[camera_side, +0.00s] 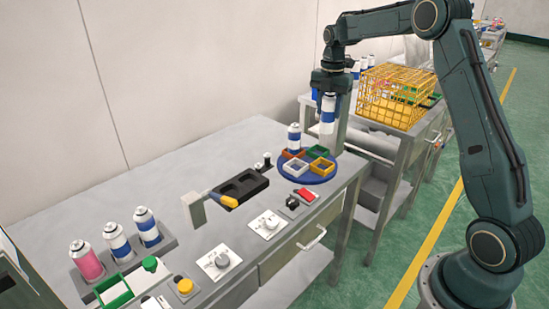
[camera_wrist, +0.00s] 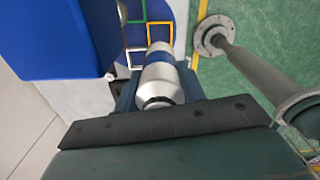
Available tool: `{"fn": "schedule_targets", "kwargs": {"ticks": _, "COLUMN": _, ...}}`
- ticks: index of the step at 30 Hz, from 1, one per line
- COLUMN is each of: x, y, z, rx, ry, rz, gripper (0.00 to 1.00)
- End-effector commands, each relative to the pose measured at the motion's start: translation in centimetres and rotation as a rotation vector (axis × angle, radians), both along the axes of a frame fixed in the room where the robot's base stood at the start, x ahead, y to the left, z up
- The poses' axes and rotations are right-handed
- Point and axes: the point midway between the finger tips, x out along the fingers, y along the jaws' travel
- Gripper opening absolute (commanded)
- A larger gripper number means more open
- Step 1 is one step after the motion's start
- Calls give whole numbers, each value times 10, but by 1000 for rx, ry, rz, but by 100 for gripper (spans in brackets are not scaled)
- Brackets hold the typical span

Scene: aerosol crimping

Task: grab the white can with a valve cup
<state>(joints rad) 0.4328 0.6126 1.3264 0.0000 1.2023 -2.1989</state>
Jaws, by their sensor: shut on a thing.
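My gripper (camera_side: 330,88) is shut on a white can with a blue band (camera_side: 328,112). It holds the can upright in the air, above the back right edge of the table by the blue round plate (camera_side: 288,174). In the wrist view the held can (camera_wrist: 160,84) lies between the two fingers of my gripper (camera_wrist: 158,92), with its silver top toward the camera. I cannot make out a valve cup on it. Another white and blue can (camera_side: 294,138) stands on the round plate.
The round plate carries several coloured square frames, such as a yellow one (camera_side: 321,167). A rack at the front left holds a pink can (camera_side: 86,261) and two blue-white cans. A yellow wire basket (camera_side: 400,95) stands on the table behind. A black tray (camera_side: 240,187) lies mid-table.

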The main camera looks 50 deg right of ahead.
Motion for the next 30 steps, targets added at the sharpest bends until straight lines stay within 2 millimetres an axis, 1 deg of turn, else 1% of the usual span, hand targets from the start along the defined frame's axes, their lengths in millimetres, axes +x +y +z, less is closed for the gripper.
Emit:
{"fn": "schedule_targets", "kwargs": {"ticks": 1, "x": 1, "y": -1, "z": 11, "rx": -2, "ry": -5, "rz": 0, "gripper": 13}}
{"fn": "schedule_targets", "kwargs": {"ticks": 3, "x": 1, "y": 0, "z": 23, "rx": -2, "ry": -5, "rz": 0, "gripper": 13}}
{"fn": "schedule_targets", "kwargs": {"ticks": 6, "x": 1, "y": 0, "z": 36, "rx": -1, "ry": -3, "rz": 0, "gripper": 13}}
{"fn": "schedule_targets", "kwargs": {"ticks": 10, "x": 1, "y": 0, "z": 48, "rx": -1, "ry": -2, "rz": 0, "gripper": 13}}
{"fn": "schedule_targets", "kwargs": {"ticks": 16, "x": 0, "y": 0, "z": 55, "rx": -1, "ry": -1, "rz": 0, "gripper": 13}}
{"fn": "schedule_targets", "kwargs": {"ticks": 30, "x": 0, "y": 0, "z": 55, "rx": 0, "ry": -1, "rz": 0, "gripper": 13}}
